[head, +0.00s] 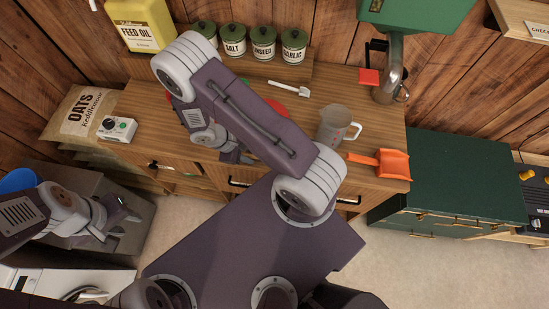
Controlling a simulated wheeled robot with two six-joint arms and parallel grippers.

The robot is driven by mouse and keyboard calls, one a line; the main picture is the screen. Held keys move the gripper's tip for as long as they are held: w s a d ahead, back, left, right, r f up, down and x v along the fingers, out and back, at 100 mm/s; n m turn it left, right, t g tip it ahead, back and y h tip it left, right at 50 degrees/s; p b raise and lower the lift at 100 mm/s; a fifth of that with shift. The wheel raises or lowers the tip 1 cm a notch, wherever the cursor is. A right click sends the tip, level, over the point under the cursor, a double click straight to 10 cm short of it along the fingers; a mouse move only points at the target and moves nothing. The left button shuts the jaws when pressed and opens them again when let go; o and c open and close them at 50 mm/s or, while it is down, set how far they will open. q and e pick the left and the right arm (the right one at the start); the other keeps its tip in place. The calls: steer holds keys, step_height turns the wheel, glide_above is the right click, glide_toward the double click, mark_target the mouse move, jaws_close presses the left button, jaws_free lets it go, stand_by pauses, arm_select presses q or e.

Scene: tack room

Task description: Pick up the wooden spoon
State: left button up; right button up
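I cannot make out a wooden spoon in the head view; my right arm covers part of the wooden counter (330,88). My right gripper (238,156) is at the counter's front edge, below the bent arm. It is small and partly hidden, so its finger gap is unclear. My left gripper (124,220) is at the lower left, over a grey-brown surface (138,238). Its fingers look apart, with nothing seen between them.
On the counter are a white scoop (289,87), a partly hidden red item (278,107), a measuring jug (334,124) and an orange scoop (390,163). Green-lidded canisters (263,45) stand behind. An oats sack (82,112) and a small white device (117,129) are left.

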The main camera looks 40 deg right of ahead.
jaws_close()
steer(key=shift+r, duration=0.15)
step_height(320, 180, up, 4)
steer(key=shift+w+f, duration=0.1)
steer(key=s+a+r+b, duration=0.1)
steer(key=s+a+r, duration=0.3)
steer(key=s+r, duration=0.3)
steer(key=s, duration=0.4)
steer(key=shift+a, duration=0.1)
